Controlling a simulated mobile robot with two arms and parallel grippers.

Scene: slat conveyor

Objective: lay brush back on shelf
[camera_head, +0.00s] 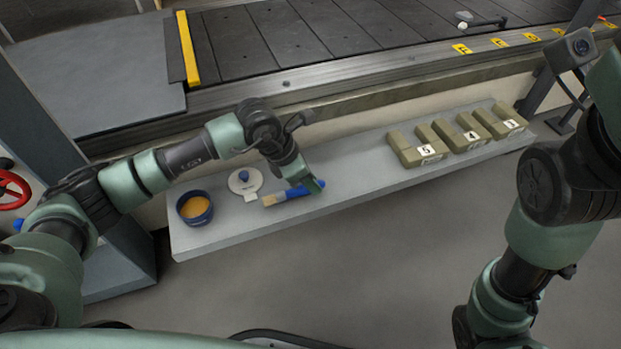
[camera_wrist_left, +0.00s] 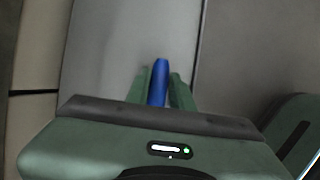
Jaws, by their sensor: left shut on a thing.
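The brush has a blue handle and pale bristles (camera_head: 274,200), which point left in the head view. My left gripper (camera_head: 315,186) is shut on the blue handle, near its right end. In the left wrist view the blue handle (camera_wrist_left: 159,82) sits between the two green fingers of my left gripper (camera_wrist_left: 160,90). The grey shelf (camera_head: 350,179) lies under the brush. I cannot tell whether the brush touches the shelf or is slightly above it. My right arm shows at the right of the head view, but its gripper is not clearly visible.
A blue tub with orange contents (camera_head: 195,208) and a round white lid (camera_head: 245,182) stand at the shelf's left end. Several olive blocks with number labels (camera_head: 418,150) stand at its right. The slat conveyor (camera_head: 330,35) runs behind. The shelf's middle is clear.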

